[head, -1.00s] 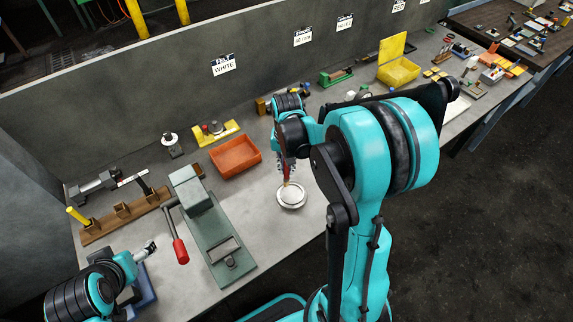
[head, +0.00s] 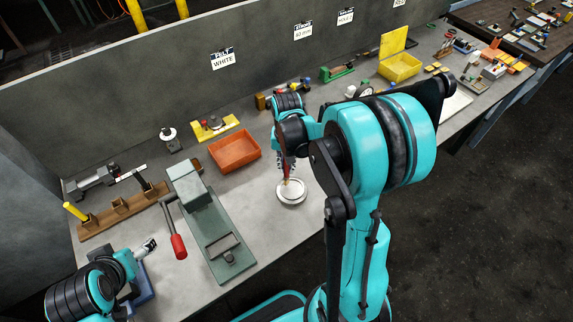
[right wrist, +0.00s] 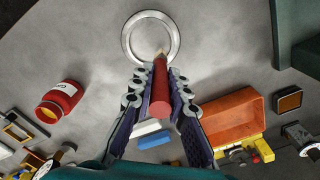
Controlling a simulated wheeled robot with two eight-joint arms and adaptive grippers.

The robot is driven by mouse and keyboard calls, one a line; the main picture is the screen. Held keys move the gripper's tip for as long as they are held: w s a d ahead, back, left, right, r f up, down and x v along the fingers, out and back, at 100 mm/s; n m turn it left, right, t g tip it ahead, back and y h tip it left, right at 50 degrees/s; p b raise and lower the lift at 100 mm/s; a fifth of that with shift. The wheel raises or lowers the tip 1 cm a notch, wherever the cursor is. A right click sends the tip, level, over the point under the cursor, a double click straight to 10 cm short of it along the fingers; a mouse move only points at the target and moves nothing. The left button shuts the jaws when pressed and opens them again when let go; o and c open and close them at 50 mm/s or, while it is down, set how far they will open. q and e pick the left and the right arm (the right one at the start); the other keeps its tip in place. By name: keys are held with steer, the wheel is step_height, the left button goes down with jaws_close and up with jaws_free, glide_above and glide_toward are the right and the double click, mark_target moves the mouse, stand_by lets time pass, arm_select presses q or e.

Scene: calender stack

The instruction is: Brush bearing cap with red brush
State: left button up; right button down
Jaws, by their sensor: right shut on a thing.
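The bearing cap (head: 292,191) is a round pale metal ring lying flat on the grey bench. It also shows at the top of the right wrist view (right wrist: 174,41). My right gripper (head: 287,166) is just above it, fingers pointing down. In the right wrist view the gripper (right wrist: 160,92) is shut on the red brush (right wrist: 160,95). The brush's pale tip is at the cap's near rim; I cannot tell if it touches. My left gripper (head: 148,246) is at the lower left, away from the cap; its jaws are too small to judge.
An orange tray (head: 234,152) lies left of and behind the cap. A green press with a red-knobbed lever (head: 212,235) stands further left. A red can (right wrist: 61,102) shows in the right wrist view. The bench around the cap is clear.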

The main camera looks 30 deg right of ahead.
steer(key=shift+f+b, duration=0.75)
steer(key=shift+f, duration=0.15)
steer(key=shift+s, duration=0.1)
